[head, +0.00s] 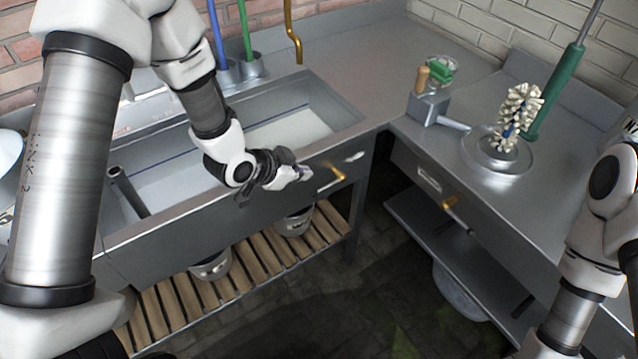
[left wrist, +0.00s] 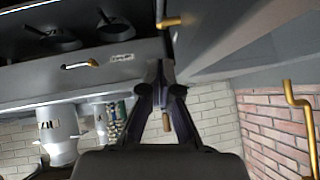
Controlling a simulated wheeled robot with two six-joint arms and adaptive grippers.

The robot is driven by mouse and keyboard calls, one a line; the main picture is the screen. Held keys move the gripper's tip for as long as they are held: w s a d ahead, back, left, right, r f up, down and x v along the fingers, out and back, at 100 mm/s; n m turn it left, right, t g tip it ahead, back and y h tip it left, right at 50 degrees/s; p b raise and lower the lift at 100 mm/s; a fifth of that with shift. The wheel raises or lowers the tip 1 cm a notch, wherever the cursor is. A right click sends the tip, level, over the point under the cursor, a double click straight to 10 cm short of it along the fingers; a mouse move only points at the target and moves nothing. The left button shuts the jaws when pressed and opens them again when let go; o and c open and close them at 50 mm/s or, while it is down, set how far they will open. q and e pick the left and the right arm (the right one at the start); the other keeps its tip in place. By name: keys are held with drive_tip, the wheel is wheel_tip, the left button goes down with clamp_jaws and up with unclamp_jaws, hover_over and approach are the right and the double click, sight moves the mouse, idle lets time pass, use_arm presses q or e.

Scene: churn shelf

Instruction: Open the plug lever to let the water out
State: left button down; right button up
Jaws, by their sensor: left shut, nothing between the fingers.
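The plug lever looks like the brass handle (head: 335,172) on the front wall of the steel sink (head: 347,112), beside a small label plate. It also shows at the top of the left wrist view (left wrist: 174,21). My left gripper (head: 303,174) is shut and empty, just left of this handle in the head view, in front of the sink wall. In the left wrist view the closed fingertips (left wrist: 158,72) lie below the handle, with a gap in the picture. I cannot tell touching from the head view. My right gripper is out of the picture; only its arm shows.
A second brass handle (head: 449,202) sits on the right counter front. That counter holds a metal box with a wooden handle (head: 422,80) and a brush (head: 515,115) on a round base. Buckets (head: 293,222) stand on the slatted shelf (head: 187,300). The floor between the counters is free.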

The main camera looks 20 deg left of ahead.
use_arm(q)
approach(327, 185)
drive_tip(key=w+d, duration=0.2)
drive_tip(key=w, duration=0.1)
drive_tip(key=f, duration=0.1)
drive_tip(key=f+p, duration=0.1)
drive_tip(key=f, duration=0.1)
drive_tip(key=shift+w+d+f, duration=0.1)
drive_tip(key=shift+w+f, duration=0.15)
drive_tip(key=shift+w, duration=0.1)
drive_tip(key=shift+f, duration=0.4)
